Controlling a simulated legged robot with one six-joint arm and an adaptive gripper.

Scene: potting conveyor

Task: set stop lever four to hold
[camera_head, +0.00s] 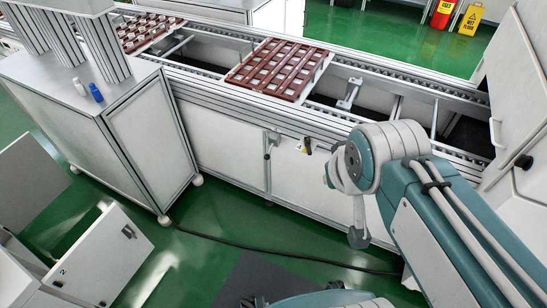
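A small dark lever-like handle with an orange-yellow part (307,146) is on the front side of the conveyor, beside a small white tag. Another dark fitting (270,143) is on the panel to its left. I cannot read a number on either, so I cannot tell which is stop lever four or how it is set. My gripper (358,237) hangs at the end of my arm, pointing down in front of the conveyor's lower panels. It is right of and below the handle in the picture, apart from it. Its fingers are too small and partly hidden to judge.
The conveyor (210,88) carries brown slotted trays (279,66). A white cabinet (150,125) with a blue bottle (96,92) stands left. White boxes (105,258) are at lower left. A black cable (255,245) crosses the green floor. A white housing stands at right.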

